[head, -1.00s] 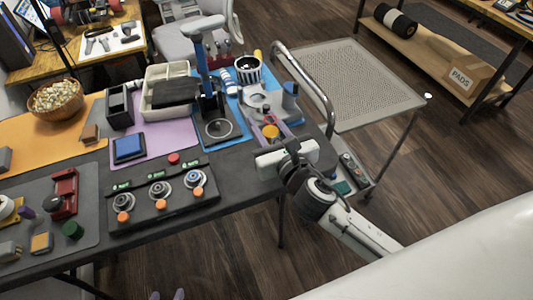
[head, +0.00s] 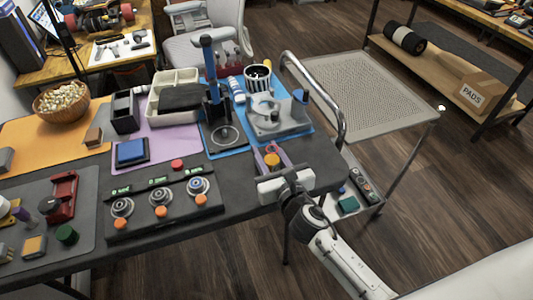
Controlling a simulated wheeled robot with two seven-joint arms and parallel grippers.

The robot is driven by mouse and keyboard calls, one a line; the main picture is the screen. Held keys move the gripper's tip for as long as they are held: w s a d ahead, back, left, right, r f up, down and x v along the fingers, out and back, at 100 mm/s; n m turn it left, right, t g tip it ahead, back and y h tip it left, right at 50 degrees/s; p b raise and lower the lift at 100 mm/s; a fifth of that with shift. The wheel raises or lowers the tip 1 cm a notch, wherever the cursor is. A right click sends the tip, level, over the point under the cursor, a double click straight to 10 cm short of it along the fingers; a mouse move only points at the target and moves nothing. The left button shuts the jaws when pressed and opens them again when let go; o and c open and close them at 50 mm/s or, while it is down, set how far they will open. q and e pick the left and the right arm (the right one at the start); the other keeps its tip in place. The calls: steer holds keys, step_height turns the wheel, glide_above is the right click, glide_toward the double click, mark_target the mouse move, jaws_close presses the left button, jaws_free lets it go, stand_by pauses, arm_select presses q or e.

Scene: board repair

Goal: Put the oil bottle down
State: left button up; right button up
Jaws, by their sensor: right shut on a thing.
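My right gripper (head: 270,152) is over the right end of the dark bench, in front of the blue mat. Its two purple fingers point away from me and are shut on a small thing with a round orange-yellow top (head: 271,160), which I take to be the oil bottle. I see it mostly from above; its lower part is hidden by the gripper. I cannot tell whether it touches the bench. My left gripper is not in view.
The blue mat (head: 293,132) holds a grey fixture (head: 268,116), a striped cup (head: 257,80) and a white bottle (head: 236,90). Bare bench (head: 235,172) lies between. A metal cart (head: 360,95) stands to the right.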

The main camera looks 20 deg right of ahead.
steer(key=o, duration=1.1)
steer(key=shift+s, duration=0.3)
steer(key=s, duration=0.3)
steer(key=s+r, duration=0.1)
steer(key=s, duration=0.3)
steer(key=s+r, duration=0.1)
steer(key=s, duration=0.3)
steer(key=shift+s+d, duration=0.15)
steer(key=shift+d, duration=0.1)
